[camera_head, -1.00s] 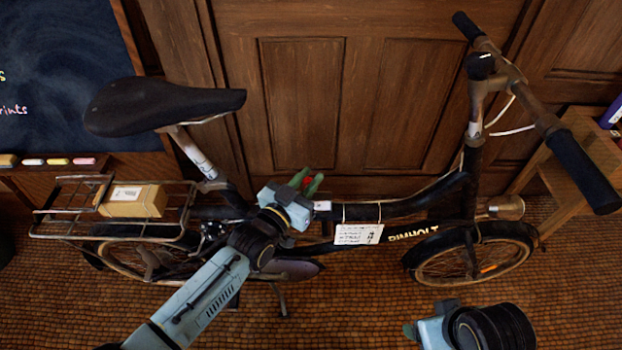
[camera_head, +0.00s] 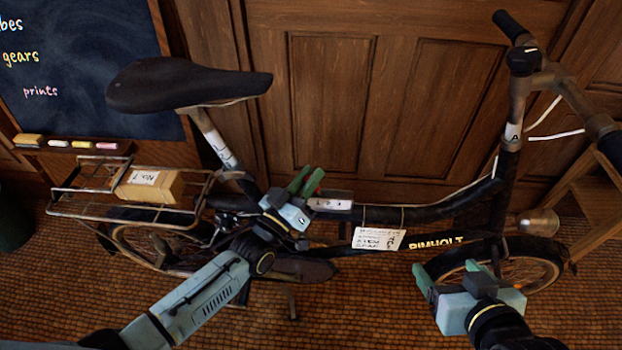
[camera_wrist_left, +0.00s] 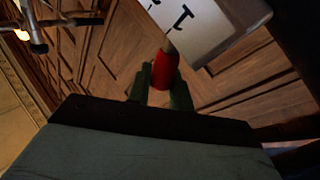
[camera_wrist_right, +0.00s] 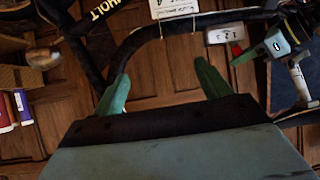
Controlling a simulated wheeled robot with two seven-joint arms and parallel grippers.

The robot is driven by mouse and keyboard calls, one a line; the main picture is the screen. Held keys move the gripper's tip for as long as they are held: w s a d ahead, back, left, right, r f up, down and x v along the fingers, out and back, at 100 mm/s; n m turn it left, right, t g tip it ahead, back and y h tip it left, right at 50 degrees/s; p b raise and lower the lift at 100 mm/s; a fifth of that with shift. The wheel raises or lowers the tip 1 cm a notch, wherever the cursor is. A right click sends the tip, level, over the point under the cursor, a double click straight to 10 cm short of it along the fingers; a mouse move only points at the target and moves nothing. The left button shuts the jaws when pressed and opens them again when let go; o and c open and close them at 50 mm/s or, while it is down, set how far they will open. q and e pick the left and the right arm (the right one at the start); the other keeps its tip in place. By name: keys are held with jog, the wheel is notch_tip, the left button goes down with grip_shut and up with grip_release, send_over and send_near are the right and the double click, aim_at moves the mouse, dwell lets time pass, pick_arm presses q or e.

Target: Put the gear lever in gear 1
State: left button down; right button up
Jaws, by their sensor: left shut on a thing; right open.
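The gear lever's red knob (camera_wrist_left: 165,70) shows between the two green fingers of my left gripper (camera_wrist_left: 160,90) in the left wrist view. My left gripper is shut on it; in the head view this gripper (camera_head: 305,182) is beside the pale gear plate (camera_head: 330,204) on the bicycle frame. The plate (camera_wrist_right: 222,33) bears small marks in the right wrist view, and the red knob (camera_wrist_right: 237,49) is at its edge. I cannot tell which mark the lever stands at. My right gripper (camera_head: 447,270) is open and empty, in front of the bicycle's front wheel.
The bicycle's saddle (camera_head: 188,84) and rear rack with a yellow box (camera_head: 152,186) are at left. A paper label (camera_head: 378,238) hangs from the frame. A chalkboard (camera_head: 90,70) stands behind at left, a wooden stand (camera_head: 590,205) at right. Tiled floor is free in front.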

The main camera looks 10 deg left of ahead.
pick_arm(q)
jog(key=shift+f, duration=0.15)
jog(key=c, duration=1.3)
grip_release()
jog(key=shift+s+a, duration=0.1)
jog(key=shift+s, duration=0.05)
jog(key=p+v, duration=0.3)
jog(key=v, duration=1)
pick_arm(e)
jog(key=s+d+f+g+h, duration=0.1)
jog(key=s+d+f+g, duration=0.1)
jog(key=s+f+g, duration=0.1)
jog(key=s+d+f+g+h, duration=0.1)
jog(key=s+d+f+g, duration=0.1)
jog(key=s, duration=0.5)
jog(key=f+g, duration=0.1)
jog(key=g, duration=0.1)
jog(key=shift+d+f+m+g, duration=0.2)
jog(key=shift+d+m+g, duration=0.1)
jog(key=shift+g, duration=0.1)
jog(key=shift+s, duration=0.1)
